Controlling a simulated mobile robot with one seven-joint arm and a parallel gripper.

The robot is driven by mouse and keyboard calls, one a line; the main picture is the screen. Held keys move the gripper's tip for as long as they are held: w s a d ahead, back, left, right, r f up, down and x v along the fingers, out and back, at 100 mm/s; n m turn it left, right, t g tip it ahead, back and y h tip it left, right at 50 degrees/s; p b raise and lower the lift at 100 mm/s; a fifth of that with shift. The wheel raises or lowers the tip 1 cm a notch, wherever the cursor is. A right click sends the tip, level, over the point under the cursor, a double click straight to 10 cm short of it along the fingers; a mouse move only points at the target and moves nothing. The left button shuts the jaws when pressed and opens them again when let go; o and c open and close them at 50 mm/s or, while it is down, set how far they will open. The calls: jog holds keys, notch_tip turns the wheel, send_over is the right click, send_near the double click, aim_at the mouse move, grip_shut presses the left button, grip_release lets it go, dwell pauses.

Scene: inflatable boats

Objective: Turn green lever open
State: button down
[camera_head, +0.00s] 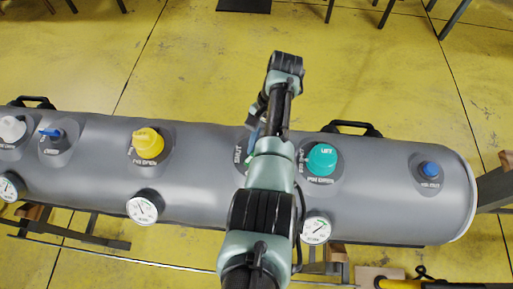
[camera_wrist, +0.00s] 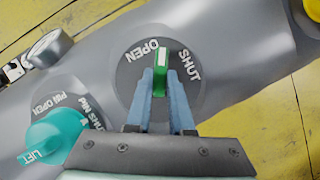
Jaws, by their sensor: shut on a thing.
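The green lever (camera_wrist: 161,70) stands on a round dark dial (camera_wrist: 129,78) in the wrist view. The dial bears the word OPEN to the left and SHUT to the right. The lever's pale-tipped end lies between the two words. My gripper (camera_wrist: 160,80) has its two blue fingers on either side of the lever, shut on it. In the head view my arm hides the lever and most of its dial on the grey tube (camera_head: 90,180).
A teal knob (camera_head: 321,159) sits right of my arm in the head view and close by in the wrist view (camera_wrist: 58,135). A yellow knob (camera_head: 147,142), a blue knob (camera_head: 429,169) and gauges (camera_head: 316,229) also sit along the tube. Yellow floor (camera_head: 190,60) lies beyond.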

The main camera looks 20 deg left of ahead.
jog(key=n+h, duration=0.1)
jog(key=n, duration=0.2)
jog(key=n+h+b, duration=0.1)
jog(key=n, duration=0.2)
jog(key=shift+w+h, duration=0.1)
jog(key=shift+h, duration=0.2)
jog(key=shift+n, duration=0.3)
jog(key=c, duration=0.8)
grip_release()
jog(key=v, duration=1.3)
